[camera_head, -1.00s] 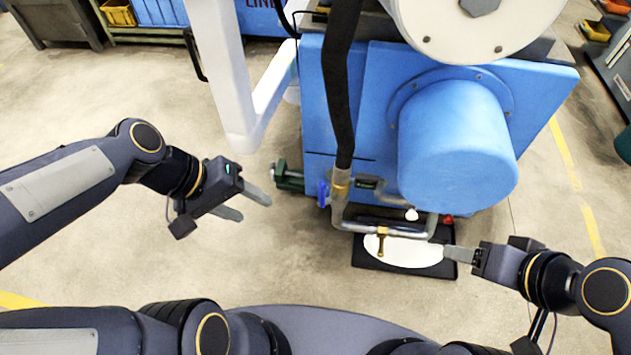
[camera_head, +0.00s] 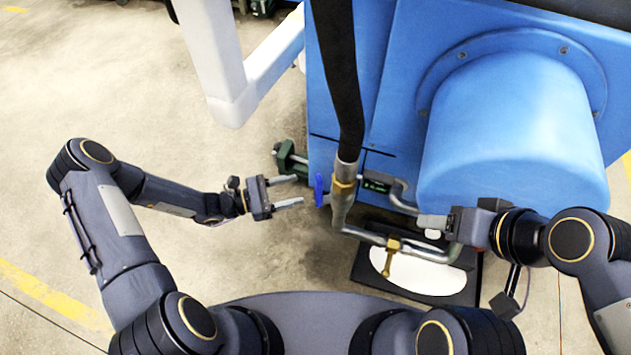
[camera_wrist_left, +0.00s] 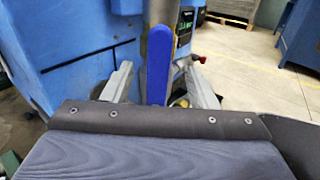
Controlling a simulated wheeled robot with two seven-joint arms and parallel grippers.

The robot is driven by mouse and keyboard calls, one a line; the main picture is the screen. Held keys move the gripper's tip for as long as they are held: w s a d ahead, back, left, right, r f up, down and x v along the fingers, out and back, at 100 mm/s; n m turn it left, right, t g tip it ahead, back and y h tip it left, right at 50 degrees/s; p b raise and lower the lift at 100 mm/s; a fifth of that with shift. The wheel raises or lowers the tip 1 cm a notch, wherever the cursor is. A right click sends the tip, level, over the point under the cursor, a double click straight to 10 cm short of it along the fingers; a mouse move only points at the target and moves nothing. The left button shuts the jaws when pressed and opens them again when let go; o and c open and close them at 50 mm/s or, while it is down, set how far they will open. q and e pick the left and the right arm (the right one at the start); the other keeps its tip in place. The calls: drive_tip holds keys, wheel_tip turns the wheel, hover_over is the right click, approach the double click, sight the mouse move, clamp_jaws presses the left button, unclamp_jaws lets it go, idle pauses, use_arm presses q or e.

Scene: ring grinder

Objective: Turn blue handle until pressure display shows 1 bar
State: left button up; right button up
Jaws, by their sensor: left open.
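The blue handle (camera_head: 319,190) stands upright on the metal pipe at the front of the blue machine. My left gripper (camera_head: 299,190) is open just left of it, fingers pointing at it. In the left wrist view the handle (camera_wrist_left: 158,65) shows between the two spread fingers (camera_wrist_left: 157,85), with a gap on each side. The small pressure display (camera_head: 376,186) is right of the handle, lit green; its figures are too small to read. It also shows in the left wrist view (camera_wrist_left: 187,17). My right gripper (camera_head: 432,222) overlaps the pipe's right end; its finger gap is not visible.
The metal pipe (camera_head: 345,205) with a brass valve (camera_head: 390,255) runs above a black tray (camera_head: 367,268) holding a white surface. A black hose (camera_head: 338,80) comes down to the pipe. A green part (camera_head: 285,155) sticks out behind my left gripper. Floor to the left is clear.

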sight(315, 185)
use_arm(q)
drive_tip(key=x, duration=0.4)
drive_tip(key=b+x, duration=0.1)
drive_tip(key=x, duration=0.3)
drive_tip(key=shift+f, duration=0.25)
clamp_jaws()
